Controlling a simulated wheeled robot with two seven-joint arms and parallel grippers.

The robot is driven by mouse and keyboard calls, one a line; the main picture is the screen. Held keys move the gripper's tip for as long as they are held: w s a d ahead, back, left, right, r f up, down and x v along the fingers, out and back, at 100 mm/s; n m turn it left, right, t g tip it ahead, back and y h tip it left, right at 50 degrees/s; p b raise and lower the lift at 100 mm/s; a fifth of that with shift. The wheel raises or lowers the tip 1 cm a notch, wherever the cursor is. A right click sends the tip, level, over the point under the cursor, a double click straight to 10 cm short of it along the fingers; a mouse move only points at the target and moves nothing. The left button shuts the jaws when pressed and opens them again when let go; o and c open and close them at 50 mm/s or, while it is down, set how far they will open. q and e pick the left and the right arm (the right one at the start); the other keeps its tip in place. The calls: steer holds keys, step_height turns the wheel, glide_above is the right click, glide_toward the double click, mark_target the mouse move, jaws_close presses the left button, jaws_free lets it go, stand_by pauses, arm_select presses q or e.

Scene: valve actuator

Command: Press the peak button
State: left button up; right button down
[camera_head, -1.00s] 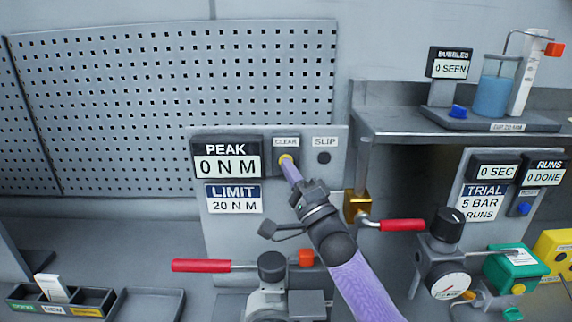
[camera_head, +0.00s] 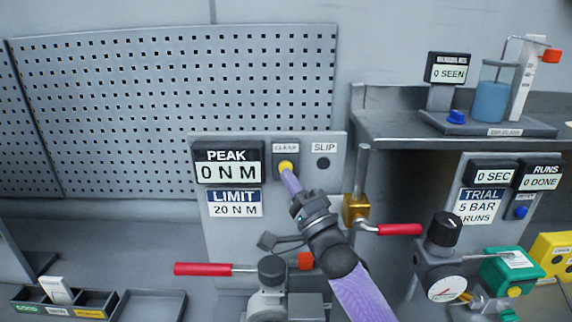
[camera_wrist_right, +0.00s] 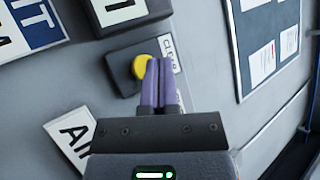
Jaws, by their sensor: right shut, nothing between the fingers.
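The yellow button (camera_head: 286,166) sits in a dark housing under the CLEAR label, just right of the PEAK display (camera_head: 228,163), which reads 0 N M. My right gripper (camera_head: 289,176) reaches up from the lower right, its purple fingers shut and empty, tips at the button's lower edge. In the right wrist view the shut fingers (camera_wrist_right: 158,75) overlap the right side of the yellow button (camera_wrist_right: 139,67). I cannot tell whether they touch it or whether it is pressed in. My left gripper is not in view.
The black SLIP light (camera_head: 323,163) is right of the button. A brass valve (camera_head: 356,207) with a red handle stands right of my gripper. Another red lever (camera_head: 203,269) sticks out below the panel. A steel shelf (camera_head: 440,133) is at the right.

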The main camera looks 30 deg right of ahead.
steer(key=s+p, duration=0.1)
steer(key=s+a+p, duration=0.1)
steer(key=s, duration=0.1)
steer(key=s+a+p, duration=0.1)
steer(key=p, duration=0.1)
steer(key=shift+s+a, duration=0.1)
steer(key=shift+s, duration=0.1)
stand_by(0.4)
stand_by(0.5)
